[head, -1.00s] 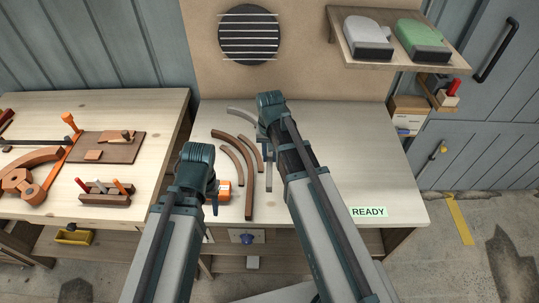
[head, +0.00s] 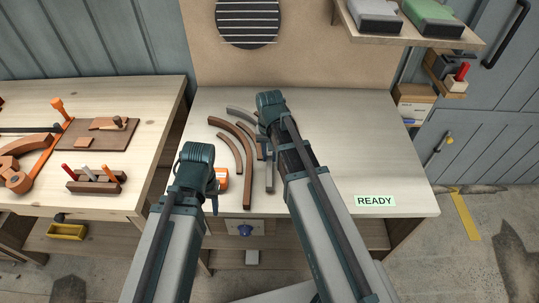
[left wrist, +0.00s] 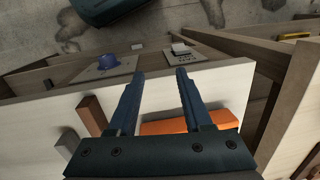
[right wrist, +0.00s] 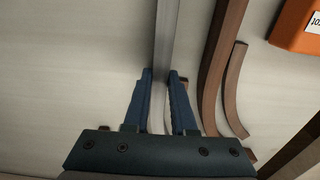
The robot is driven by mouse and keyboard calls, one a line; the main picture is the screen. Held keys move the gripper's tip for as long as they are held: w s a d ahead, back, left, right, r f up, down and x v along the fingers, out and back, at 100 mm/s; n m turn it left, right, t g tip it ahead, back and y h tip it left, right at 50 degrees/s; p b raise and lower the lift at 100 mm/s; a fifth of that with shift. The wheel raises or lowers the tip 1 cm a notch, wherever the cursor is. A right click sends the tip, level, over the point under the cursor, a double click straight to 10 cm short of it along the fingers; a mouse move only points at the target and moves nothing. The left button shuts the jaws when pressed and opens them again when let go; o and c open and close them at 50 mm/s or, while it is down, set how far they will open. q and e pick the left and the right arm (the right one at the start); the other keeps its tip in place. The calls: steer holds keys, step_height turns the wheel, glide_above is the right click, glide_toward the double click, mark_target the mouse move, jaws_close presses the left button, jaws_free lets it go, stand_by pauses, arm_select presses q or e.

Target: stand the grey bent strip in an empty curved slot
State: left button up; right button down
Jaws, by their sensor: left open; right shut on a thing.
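The grey bent strip (head: 269,178) lies between the fingers of my right gripper (right wrist: 160,75), which is shut on it. In the right wrist view the strip (right wrist: 166,35) runs straight away between the fingertips. In the head view its curved far part (head: 240,111) shows left of my right arm, which hides its middle. The gaps beside these curves look empty; the slot edges are hard to tell. My left gripper (left wrist: 160,75) is open and empty at the table's front edge.
An orange block (head: 222,178) sits on the table beside my left gripper. The table's right side is clear, apart from a READY label (head: 375,201). A second bench (head: 60,180) with tools stands at the left. A shelf (head: 410,32) hangs at the upper right.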

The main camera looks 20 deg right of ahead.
steer(key=shift+f, duration=0.2)
steer(key=c, duration=0.7)
jaws_free()
steer(key=shift+o, duration=0.2)
steer(key=shift+r, duration=0.1)
step_height(320, 180, up, 14)
steer(key=p, duration=1.4)
steer(key=s+a+n+h, duration=0.1)
steer(key=s+a+n, duration=0.6)
steer(key=s+a, duration=0.3)
steer(key=s, duration=0.4)
steer(key=shift+s+a+b, duration=0.15)
steer(key=shift+a+b, duration=0.1)
steer(key=shift+b, duration=0.05)
